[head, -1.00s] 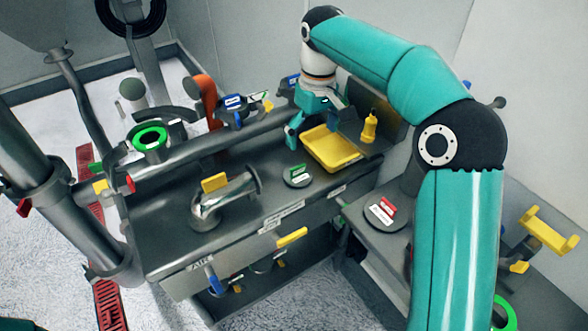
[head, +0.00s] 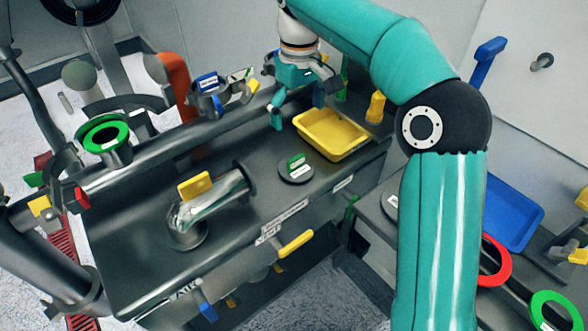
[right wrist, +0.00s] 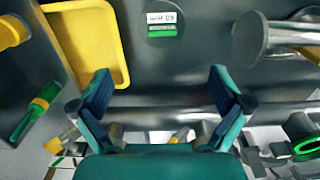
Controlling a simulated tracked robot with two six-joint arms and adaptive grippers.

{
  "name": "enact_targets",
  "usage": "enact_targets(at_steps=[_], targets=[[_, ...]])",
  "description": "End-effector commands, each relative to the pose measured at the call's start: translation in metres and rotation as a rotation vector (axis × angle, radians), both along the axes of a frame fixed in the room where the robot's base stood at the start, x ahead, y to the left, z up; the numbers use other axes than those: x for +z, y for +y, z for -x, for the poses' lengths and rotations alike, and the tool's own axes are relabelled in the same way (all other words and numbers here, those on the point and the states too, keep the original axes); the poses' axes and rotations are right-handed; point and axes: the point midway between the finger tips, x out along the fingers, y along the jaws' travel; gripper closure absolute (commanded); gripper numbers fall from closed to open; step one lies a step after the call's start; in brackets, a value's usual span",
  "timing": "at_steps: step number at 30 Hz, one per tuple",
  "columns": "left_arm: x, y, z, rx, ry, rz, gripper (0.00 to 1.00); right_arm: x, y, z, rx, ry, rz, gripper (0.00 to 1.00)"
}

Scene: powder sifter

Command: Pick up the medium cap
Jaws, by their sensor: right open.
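A dark round cap (head: 294,174) with a green grip and white label lies flat on the dark bench top (head: 262,196), in front of the yellow tray. It also shows at the top middle of the right wrist view (right wrist: 165,17). A second dark cap (head: 391,204) on the right-hand bench is mostly hidden by my right arm. The labels are too small to tell which is medium. My right gripper (head: 298,101) is open and empty, behind the green-gripped cap and beside the tray. Its spread fingers (right wrist: 160,76) show in the wrist view, apart from the cap. My left gripper is not seen.
The yellow tray (head: 331,139) stands close to my right gripper. A shiny bent pipe (head: 209,208) with a yellow handle is left of the cap. A blue tray (head: 510,215) and red ring (head: 494,262) are at right. Bench around the cap is clear.

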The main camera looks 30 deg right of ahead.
Motion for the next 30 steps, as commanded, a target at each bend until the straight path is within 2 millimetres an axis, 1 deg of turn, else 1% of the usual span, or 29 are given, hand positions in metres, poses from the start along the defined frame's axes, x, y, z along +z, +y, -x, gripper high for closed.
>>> enact_targets(at_steps=[1,3,9,12,20,27,30], targets=[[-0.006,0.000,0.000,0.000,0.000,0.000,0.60,-0.014,0.000,0.001,-0.001,0.004,0.000,0.00],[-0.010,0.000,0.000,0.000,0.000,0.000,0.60,-0.030,0.000,0.001,-0.001,0.005,-0.001,0.00],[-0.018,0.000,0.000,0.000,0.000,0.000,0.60,-0.069,0.000,0.001,-0.001,0.003,-0.001,0.00],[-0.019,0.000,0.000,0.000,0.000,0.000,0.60,-0.082,0.000,0.001,0.000,0.002,-0.001,0.00],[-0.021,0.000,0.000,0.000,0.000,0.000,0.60,-0.098,0.001,0.000,-0.001,0.001,-0.001,0.00],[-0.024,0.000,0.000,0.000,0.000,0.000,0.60,-0.131,0.003,0.001,-0.001,0.003,-0.001,0.00],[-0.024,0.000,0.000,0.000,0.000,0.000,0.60,-0.140,0.003,0.001,0.000,0.001,-0.001,0.00]])
